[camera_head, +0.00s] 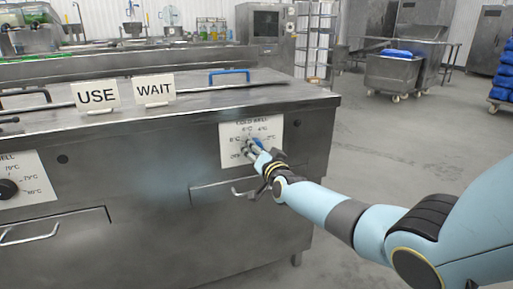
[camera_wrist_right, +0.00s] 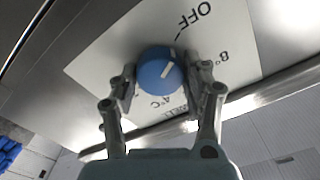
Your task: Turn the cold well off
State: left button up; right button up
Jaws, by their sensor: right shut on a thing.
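The cold well's control is a blue round knob (camera_wrist_right: 157,76) on a white dial plate (camera_wrist_right: 105,52), marked OFF, 8° and 4°C in the right wrist view. A white line on the knob slants toward the upper right in that view. In the head view the COLD WELL plate (camera_head: 232,133) is on the front of the steel counter, its knob mostly hidden by my gripper. My right gripper (camera_wrist_right: 164,82) is shut on the knob, with one finger on each side; it also shows in the head view (camera_head: 255,149). My left gripper is not in view.
Another dial plate with a black knob (camera_head: 8,188) is at the far left of the counter front (camera_head: 130,175). USE (camera_head: 97,95) and WAIT (camera_head: 154,89) signs stand on the counter top. A drawer handle (camera_head: 243,193) is just below my right gripper.

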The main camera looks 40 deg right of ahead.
jog(key=shift+f, duration=0.1)
dwell(0.3)
jog(key=o, duration=1.2)
jog(key=v, duration=1.2)
jog(key=shift+a, duration=0.1)
